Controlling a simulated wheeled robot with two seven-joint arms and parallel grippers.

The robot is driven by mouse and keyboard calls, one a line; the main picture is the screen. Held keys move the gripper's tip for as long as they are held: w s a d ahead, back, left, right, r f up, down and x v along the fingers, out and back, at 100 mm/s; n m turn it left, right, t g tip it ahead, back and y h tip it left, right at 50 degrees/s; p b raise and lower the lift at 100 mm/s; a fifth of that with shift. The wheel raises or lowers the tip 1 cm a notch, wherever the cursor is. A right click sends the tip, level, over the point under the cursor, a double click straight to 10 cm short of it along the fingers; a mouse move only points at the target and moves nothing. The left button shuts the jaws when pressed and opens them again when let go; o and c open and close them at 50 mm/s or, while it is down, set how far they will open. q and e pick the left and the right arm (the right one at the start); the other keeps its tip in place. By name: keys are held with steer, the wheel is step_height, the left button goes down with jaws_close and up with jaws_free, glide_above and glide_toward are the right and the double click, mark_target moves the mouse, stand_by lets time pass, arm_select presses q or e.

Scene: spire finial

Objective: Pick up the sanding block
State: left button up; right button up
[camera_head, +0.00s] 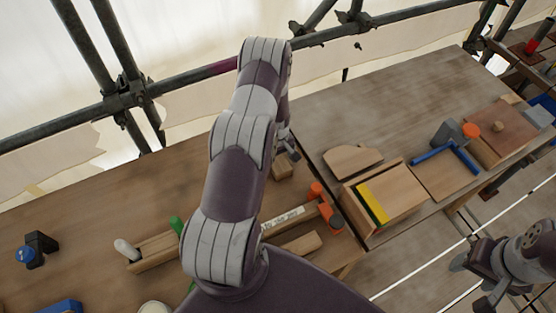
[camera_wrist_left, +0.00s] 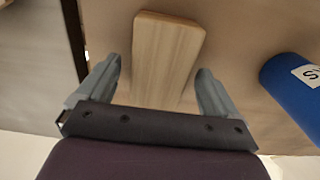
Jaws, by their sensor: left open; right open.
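A plain wooden block, which looks like the sanding block (camera_head: 283,170), lies on the left workbench beside my left gripper. My left gripper (camera_head: 289,150) is partly hidden by its own arm in the head view. In the left wrist view the open fingers of my left gripper (camera_wrist_left: 160,75) stand on either side of a pale, long wooden block (camera_wrist_left: 168,50), with gaps on both sides. It appears to be the same block, lying on the bench. My right gripper (camera_head: 472,282) is open and empty at the lower right, away from the benches.
A blue cylinder with a white label (camera_wrist_left: 295,82) lies close to the block in the left wrist view. A wooden box with a yellow strip (camera_head: 372,203) and a blue tool (camera_head: 447,155) are on the right bench. A dark gap separates the benches.

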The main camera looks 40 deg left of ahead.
mark_target(277, 159)
arm_select(q)
steer(key=shift+f, duration=0.45)
steer(key=c, duration=1.1)
steer(key=shift+w, duration=0.1)
steer(key=shift+r, duration=0.45)
step_height(277, 159, up, 9)
steer(key=b, duration=0.2)
steer(key=shift+f+b, duration=0.2)
steer(key=shift+b, duration=0.15)
steer(key=shift+r, duration=0.3)
